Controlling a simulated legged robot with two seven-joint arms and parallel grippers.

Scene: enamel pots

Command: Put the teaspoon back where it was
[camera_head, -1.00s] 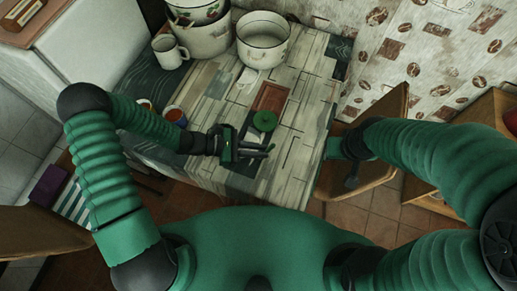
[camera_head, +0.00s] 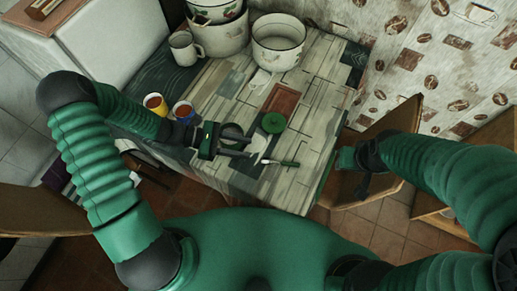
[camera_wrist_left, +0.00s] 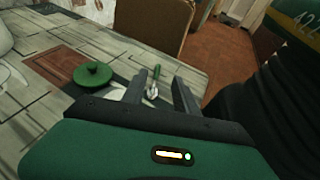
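The teaspoon (camera_head: 286,163) lies near the front edge of the table, its green handle pointing right in the head view. In the left wrist view the teaspoon (camera_wrist_left: 154,82) shows beyond and between the two fingertips, its green handle pointing away. My left gripper (camera_head: 254,150) is just left of the teaspoon, low over the table. Its fingers stand apart in the wrist view, with a gap around the spoon's near end. My right gripper (camera_head: 353,170) hangs right of the table by a chair; its fingers are not clear.
A green lid (camera_head: 273,123) lies just behind the teaspoon. A yellow cup (camera_head: 156,104) and a blue cup (camera_head: 183,113) stand left, near my left forearm. A white pot (camera_head: 278,45), a stacked pot (camera_head: 219,37) and a white mug (camera_head: 185,48) stand at the back.

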